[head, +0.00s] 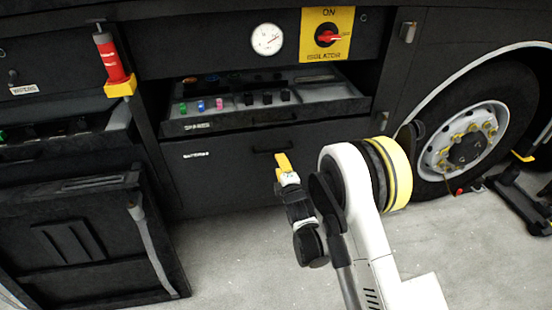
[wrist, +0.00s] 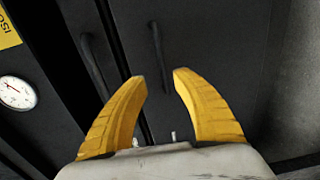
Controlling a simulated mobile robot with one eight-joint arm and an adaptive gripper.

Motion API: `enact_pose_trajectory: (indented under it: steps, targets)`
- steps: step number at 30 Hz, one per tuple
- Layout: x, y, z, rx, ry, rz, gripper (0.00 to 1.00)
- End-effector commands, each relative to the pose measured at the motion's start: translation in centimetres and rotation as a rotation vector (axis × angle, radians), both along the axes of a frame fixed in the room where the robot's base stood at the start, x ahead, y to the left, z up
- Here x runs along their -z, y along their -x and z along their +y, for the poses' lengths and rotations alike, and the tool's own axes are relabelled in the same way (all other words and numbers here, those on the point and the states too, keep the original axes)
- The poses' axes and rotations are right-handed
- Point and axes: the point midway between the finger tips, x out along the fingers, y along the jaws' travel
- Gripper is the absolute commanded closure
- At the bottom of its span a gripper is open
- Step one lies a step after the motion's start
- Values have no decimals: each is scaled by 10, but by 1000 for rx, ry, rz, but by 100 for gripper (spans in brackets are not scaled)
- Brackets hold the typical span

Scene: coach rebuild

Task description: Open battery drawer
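The battery drawer (head: 215,180) is a flat black front with a small white label, shut below the pulled-out spares drawer. Its dark bar handle (head: 272,150) is near the top of the front. In the wrist view the handle (wrist: 156,50) is a thin upright bar. My gripper (head: 281,158) has yellow fingers just below and right of the handle in the head view. In the wrist view my gripper (wrist: 159,77) is open and empty, the lower part of the handle showing between its fingertips. I cannot tell the gap in depth to the handle.
The spares drawer (head: 265,119) stands open above, holding several small coloured parts; its handle (wrist: 93,68) is left of my fingers in the wrist view. A gauge (head: 267,39) and isolator switch (head: 327,36) are higher up. A wheel (head: 465,140) is right. Floor in front is clear.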

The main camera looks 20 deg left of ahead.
Motion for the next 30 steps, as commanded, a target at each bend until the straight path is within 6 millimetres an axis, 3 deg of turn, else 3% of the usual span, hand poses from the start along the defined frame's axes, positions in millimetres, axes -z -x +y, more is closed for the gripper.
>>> enact_pose_trajectory:
  steps: [5,18,30]
  targets:
    - [9,-9,9,-7,8,-10,66]
    - [26,-76,50,-6,6,-8,66]
    - [26,-89,57,-5,6,-8,66]
